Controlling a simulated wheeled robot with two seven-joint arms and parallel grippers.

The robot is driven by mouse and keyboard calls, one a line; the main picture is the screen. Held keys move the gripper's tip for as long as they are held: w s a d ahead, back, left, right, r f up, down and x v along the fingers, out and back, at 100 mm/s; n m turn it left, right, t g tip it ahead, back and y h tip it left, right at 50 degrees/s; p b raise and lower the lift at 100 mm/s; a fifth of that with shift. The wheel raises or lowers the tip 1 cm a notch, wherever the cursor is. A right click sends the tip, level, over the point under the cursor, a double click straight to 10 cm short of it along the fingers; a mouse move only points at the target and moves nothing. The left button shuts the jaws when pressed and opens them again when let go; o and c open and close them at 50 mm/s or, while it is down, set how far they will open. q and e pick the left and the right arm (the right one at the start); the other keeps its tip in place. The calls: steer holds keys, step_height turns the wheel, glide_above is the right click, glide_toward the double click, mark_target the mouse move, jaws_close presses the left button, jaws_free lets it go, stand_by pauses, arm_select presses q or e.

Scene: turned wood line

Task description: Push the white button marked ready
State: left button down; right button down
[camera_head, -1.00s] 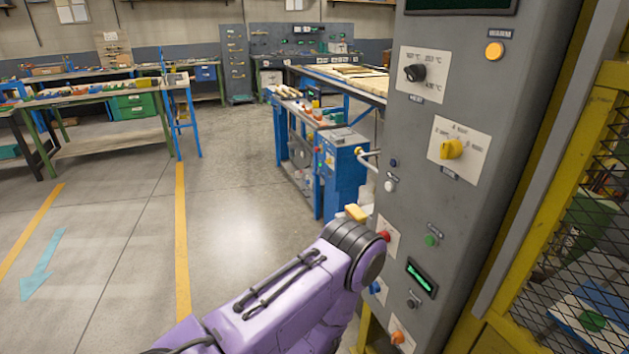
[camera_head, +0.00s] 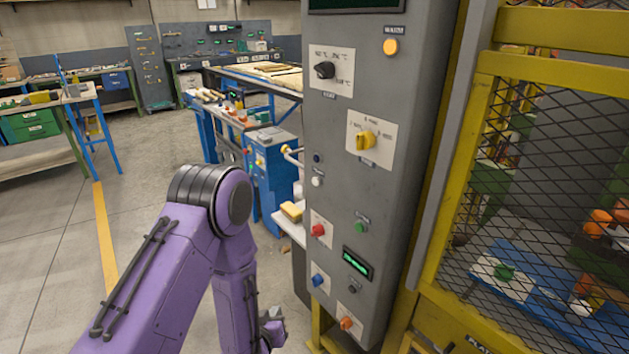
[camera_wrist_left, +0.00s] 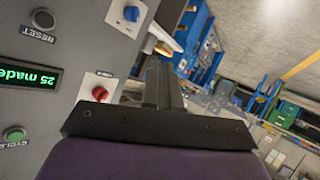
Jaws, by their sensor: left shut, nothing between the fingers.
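The white button (camera_head: 317,181) is on the left side of the tall grey control panel (camera_head: 370,205), just below a small dark blue button. Its label is too small to read. My left gripper (camera_head: 272,328) is low, to the left of the panel's lower part, below the white button and apart from it. In the left wrist view the fingers (camera_wrist_left: 163,85) are shut and empty. The white button does not show in that view. My right gripper is not in view.
A yellow-framed mesh guard (camera_head: 540,160) stands at the right. A blue machine (camera_head: 270,175) is behind my arm. Floor at the left is open.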

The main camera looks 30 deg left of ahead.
mark_target(316, 181)
arm_select(q)
steer(key=w+a+r+n+t+y, duration=0.1)
steer(key=w+a+r+t, duration=0.1)
steer(key=r, duration=0.6)
steer(key=w+a+r+t+y, duration=0.1)
steer(key=w+r+t, duration=0.2)
steer(key=r, duration=0.6)
steer(key=w+a+r+n+t+y, duration=0.1)
steer(key=w+a+r+t, duration=0.1)
steer(key=w+r, duration=0.3)
step_height(316, 181, up, 4)
steer(key=shift+w+a+f+n+t+y+p, duration=0.2)
steer(key=shift+a+n+t+y+p, duration=0.1)
steer(key=shift+t+y+p, duration=0.25)
steer(key=shift+w, duration=0.1)
steer(key=w+d, duration=0.3)
steer(key=w, duration=0.5)
steer(key=shift+d+b, duration=0.25)
steer(key=shift+b, duration=0.15)
steer(key=shift+w+d, duration=0.15)
steer(key=shift+w, duration=0.25)
